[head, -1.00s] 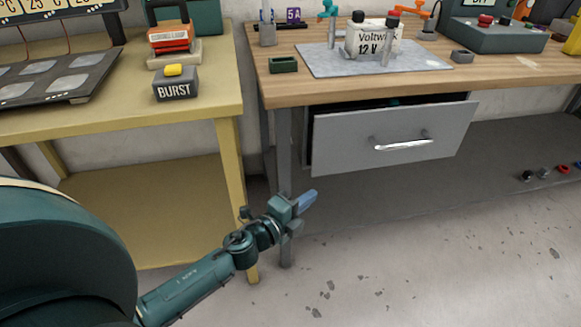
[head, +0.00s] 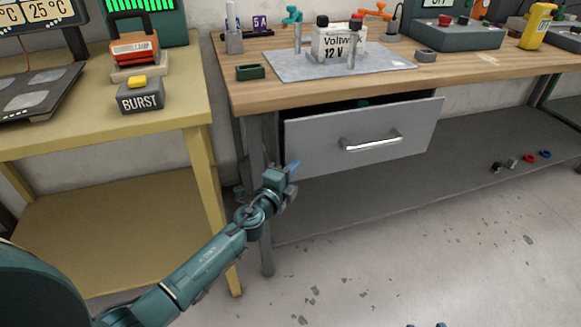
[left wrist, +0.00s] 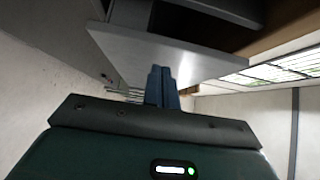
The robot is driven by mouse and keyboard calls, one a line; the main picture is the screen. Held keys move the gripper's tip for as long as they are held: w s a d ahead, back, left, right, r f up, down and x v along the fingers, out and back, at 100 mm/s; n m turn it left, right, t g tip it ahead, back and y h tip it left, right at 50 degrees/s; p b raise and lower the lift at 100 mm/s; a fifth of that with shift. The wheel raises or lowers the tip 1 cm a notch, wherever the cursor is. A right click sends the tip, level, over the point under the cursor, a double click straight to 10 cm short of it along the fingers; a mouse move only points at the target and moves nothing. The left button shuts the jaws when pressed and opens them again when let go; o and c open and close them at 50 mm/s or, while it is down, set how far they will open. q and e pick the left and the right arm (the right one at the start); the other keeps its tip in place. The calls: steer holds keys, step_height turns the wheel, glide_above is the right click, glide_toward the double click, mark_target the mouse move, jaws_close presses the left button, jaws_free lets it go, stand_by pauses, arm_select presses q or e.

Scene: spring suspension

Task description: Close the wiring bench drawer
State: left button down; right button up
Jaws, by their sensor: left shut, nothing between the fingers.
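The wiring bench drawer (head: 310,140) has a grey front and hangs under the wooden top of the bench. It stands open, with a dark gap above its front. A silver bar handle (head: 372,141) is on the front. My left gripper (head: 292,169) is shut and empty, near the lower left corner of the drawer front; I cannot tell whether it touches. In the left wrist view my shut blue fingers (left wrist: 162,86) point up toward the pale drawer front (left wrist: 135,50). My right gripper is not in view.
The bench top (head: 245,97) holds a battery (head: 338,42) on a grey mat and a small green tray (head: 250,72). A yellow table (head: 190,110) stands at left. Small parts lie on the lower shelf (head: 400,180). Small dark shapes at the bottom edge are too cut off to identify.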

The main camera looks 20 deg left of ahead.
arm_select(q)
steer(key=shift+w+a, duration=0.35)
steer(key=shift+w, duration=0.15)
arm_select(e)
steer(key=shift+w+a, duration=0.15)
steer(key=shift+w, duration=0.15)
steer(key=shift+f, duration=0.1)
